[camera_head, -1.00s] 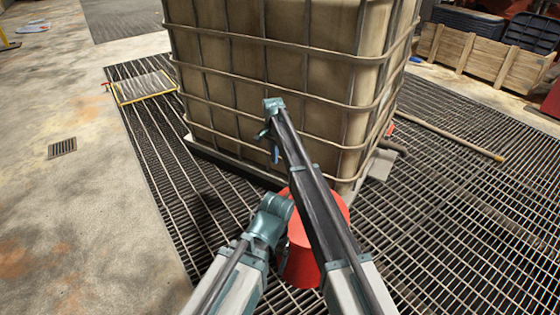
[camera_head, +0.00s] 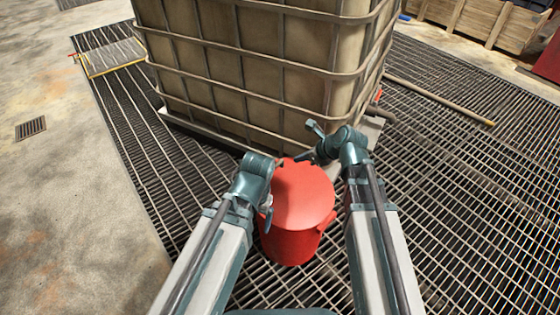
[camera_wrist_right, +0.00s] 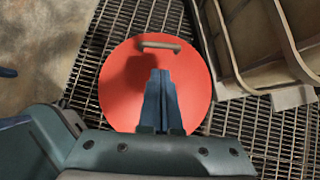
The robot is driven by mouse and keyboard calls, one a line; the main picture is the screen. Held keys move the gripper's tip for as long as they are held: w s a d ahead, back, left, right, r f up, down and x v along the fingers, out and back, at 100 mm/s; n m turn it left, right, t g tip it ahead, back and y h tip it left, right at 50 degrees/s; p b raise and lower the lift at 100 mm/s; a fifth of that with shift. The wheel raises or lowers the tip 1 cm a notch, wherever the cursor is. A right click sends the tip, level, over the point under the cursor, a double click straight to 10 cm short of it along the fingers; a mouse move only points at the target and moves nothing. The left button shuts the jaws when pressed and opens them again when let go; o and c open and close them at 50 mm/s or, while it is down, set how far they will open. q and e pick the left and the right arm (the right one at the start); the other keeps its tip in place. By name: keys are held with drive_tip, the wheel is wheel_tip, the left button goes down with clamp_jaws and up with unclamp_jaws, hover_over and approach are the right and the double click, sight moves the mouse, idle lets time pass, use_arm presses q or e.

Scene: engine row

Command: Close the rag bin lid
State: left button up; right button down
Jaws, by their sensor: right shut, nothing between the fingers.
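The red rag bin (camera_head: 290,246) stands on the floor grating between my arms. Its round red lid (camera_head: 302,198) lies over the top of the bin, and I cannot tell whether it is fully seated. In the right wrist view the lid (camera_wrist_right: 118,85) fills the middle, with a grey-brown bar handle (camera_wrist_right: 160,45) near its far edge. My right gripper (camera_head: 300,159) is at the far side of the lid; in its wrist view its fingers (camera_wrist_right: 160,72) are together, empty, pointing toward the handle. My left gripper (camera_head: 267,210) is beside the bin's left side, mostly hidden by its wrist.
A large caged tank (camera_head: 250,75) stands just behind the bin on a pale base. A pole (camera_head: 440,100) lies on the grating to the right. A wooden crate (camera_head: 470,20) is at the back right. The grating to the right of the bin is open.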

drive_tip(key=b, duration=1)
hover_over(277, 176)
drive_tip(key=s+d, duration=0.2)
drive_tip(key=f, duration=0.9)
drive_tip(key=shift+w+f, duration=0.25)
drive_tip(key=shift+b+x, duration=0.3)
drive_tip(key=shift+x, duration=0.5)
drive_tip(key=shift+a+r, duration=0.1)
drive_tip(key=f+b, duration=0.2)
drive_tip(key=w+a+f+b, duration=0.1)
drive_tip(key=shift+w+f+b, duration=0.1)
drive_tip(key=shift+f+b, duration=0.3)
drive_tip(key=shift+r, duration=0.15)
